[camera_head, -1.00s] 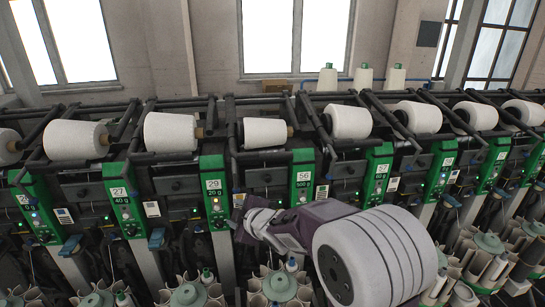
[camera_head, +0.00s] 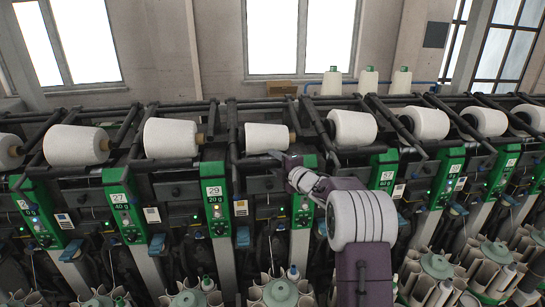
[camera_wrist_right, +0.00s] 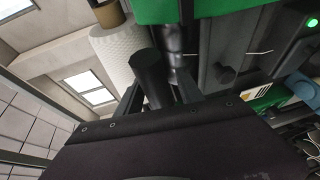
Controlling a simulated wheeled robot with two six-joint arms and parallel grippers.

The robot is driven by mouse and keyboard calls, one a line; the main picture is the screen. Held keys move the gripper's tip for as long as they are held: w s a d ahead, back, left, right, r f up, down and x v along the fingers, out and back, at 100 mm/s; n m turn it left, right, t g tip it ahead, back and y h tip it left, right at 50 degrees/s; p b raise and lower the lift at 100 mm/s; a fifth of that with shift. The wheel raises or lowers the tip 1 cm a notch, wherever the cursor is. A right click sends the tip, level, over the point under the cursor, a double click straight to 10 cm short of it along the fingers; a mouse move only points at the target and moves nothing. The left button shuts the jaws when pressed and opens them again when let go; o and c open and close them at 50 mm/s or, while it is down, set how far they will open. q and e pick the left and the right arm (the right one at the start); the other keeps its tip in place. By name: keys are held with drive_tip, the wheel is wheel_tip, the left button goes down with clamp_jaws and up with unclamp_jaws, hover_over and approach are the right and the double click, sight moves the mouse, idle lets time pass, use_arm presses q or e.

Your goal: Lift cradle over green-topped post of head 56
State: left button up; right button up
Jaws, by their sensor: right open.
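The green-topped post (camera_head: 302,208) of head 56 is mostly behind my right arm, and its number is covered. The dark cradle (camera_head: 247,161) runs left of it, below a white cone (camera_head: 266,136). My right gripper (camera_head: 277,156) is at the cradle's front bar, near the post's top. In the right wrist view, the open fingers (camera_wrist_right: 160,100) stand either side of a black cylindrical bar (camera_wrist_right: 149,75). Contact cannot be told. The cone (camera_wrist_right: 118,48) and a green panel (camera_wrist_right: 205,8) are close beyond. My left gripper is out of view.
Post 29 (camera_head: 215,195) stands to the left and post 57 (camera_head: 384,172) to the right, partly behind my arm. Neighbouring cradles hold cones, such as one at the right (camera_head: 352,127). Bobbin holders (camera_head: 278,294) crowd the lower front. Open space lies above the machine.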

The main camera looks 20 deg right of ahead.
drive_tip(key=shift+w+a, duration=0.4)
drive_tip(key=shift+w, duration=0.2)
drive_tip(key=shift+d, duration=0.15)
clamp_jaws()
drive_tip(key=shift+f, duration=0.15)
idle(0.7)
